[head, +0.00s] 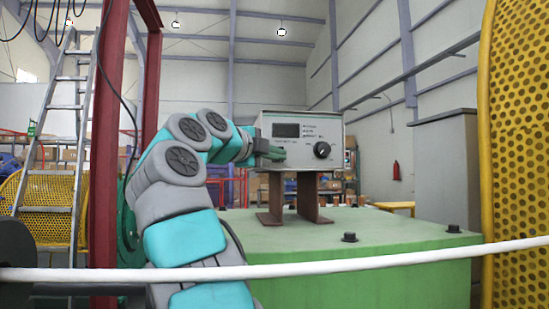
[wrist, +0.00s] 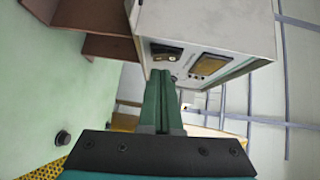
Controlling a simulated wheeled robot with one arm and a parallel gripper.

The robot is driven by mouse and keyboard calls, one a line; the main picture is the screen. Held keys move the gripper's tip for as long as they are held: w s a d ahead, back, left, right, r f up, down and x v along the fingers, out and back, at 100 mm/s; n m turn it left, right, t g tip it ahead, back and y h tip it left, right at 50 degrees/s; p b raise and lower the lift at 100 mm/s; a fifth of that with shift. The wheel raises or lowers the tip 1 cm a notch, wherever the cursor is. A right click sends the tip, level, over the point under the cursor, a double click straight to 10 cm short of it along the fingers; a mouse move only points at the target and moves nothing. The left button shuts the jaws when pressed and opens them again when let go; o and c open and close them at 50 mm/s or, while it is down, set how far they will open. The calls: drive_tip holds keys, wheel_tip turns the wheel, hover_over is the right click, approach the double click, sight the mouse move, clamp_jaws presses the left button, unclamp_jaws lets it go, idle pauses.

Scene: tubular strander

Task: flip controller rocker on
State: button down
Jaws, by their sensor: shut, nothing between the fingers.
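The controller (head: 301,122) is a light grey box on a brown metal stand (head: 308,190). Its face has a dark display (head: 286,130) and a black knob (head: 323,150). In the wrist view the controller (wrist: 205,25) shows tilted, with a black rocker (wrist: 166,53) beside the display (wrist: 208,65). My gripper (head: 278,153) is at the lower left of the face and hides the rocker in the head view. In the wrist view my gripper (wrist: 161,73) is shut and empty, its tips close to the rocker. I cannot tell whether they touch it, nor which way the rocker is set.
The stand is on a green block (head: 400,232) with black bolts (head: 349,237). A white rod or cable (head: 400,260) crosses the foreground. A red post (head: 107,140) and a ladder (head: 62,130) are left; a yellow perforated guard (head: 518,150) and grey cabinet (head: 442,170) are right.

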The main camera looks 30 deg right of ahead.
drive_tip(key=shift+d, duration=0.1)
drive_tip(key=shift+w+f+t, duration=0.3)
drive_tip(key=shift+w+f, duration=0.05)
drive_tip(key=shift+w, duration=0.15)
drive_tip(key=shift+s, duration=0.1)
drive_tip(key=s+a+f+b, duration=0.1)
drive_tip(key=s+a+b, duration=0.1)
drive_tip(key=s+a, duration=0.6)
drive_tip(key=shift+s+a+f, duration=0.2)
drive_tip(key=shift+a+f, duration=0.1)
drive_tip(key=shift+a, duration=0.7)
